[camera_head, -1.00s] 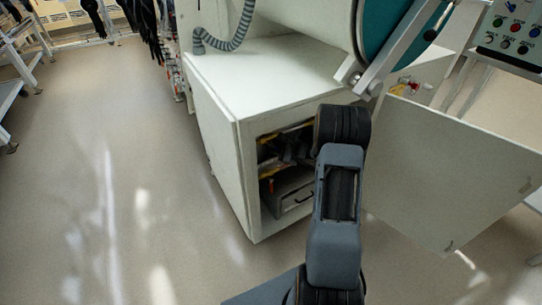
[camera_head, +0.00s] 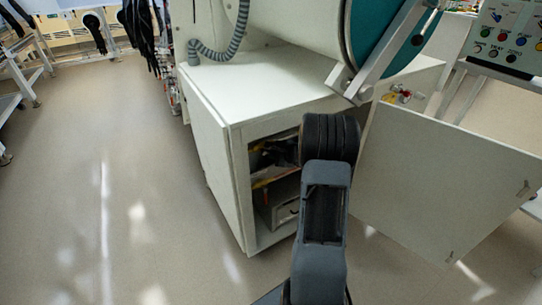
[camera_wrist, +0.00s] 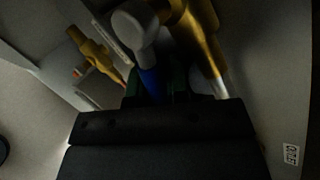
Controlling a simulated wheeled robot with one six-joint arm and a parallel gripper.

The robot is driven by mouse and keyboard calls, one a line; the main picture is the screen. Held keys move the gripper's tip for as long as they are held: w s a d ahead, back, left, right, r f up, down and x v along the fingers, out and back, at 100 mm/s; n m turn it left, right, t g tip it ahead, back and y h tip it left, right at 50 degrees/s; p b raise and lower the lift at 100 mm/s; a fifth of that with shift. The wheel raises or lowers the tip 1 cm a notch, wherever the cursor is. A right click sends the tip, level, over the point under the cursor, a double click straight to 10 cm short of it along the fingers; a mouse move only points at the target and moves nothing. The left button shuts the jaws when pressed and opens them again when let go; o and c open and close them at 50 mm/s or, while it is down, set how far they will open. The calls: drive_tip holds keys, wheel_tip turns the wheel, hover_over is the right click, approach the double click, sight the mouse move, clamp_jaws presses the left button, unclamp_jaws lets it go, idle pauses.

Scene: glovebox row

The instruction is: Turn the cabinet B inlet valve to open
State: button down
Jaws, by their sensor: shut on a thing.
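In the wrist view, my gripper (camera_wrist: 155,90) has dark green fingers on both sides of a blue handle (camera_wrist: 150,82) with a rounded grey end (camera_wrist: 133,28). The jaws are shut on this handle. A yellow fitting (camera_wrist: 198,35) with a pale pipe stub stands just right of it. A second yellow fitting (camera_wrist: 95,52) is at the upper left, apart from the fingers. I cannot tell from any label which valve this is, nor its open or shut position.
The cabinet door (camera_head: 440,190) hangs open on the right of my arm. A drawer-like box (camera_head: 285,212) sits low inside the cabinet. A glovebox with a teal round port (camera_head: 385,45) stands above. A control panel (camera_head: 508,40) is at the upper right. The floor at left is clear.

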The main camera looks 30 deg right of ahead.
drive_tip(key=c, duration=1.1)
unclamp_jaws()
drive_tip(key=shift+r, duration=0.1)
drive_tip(key=shift+d+r, duration=0.1)
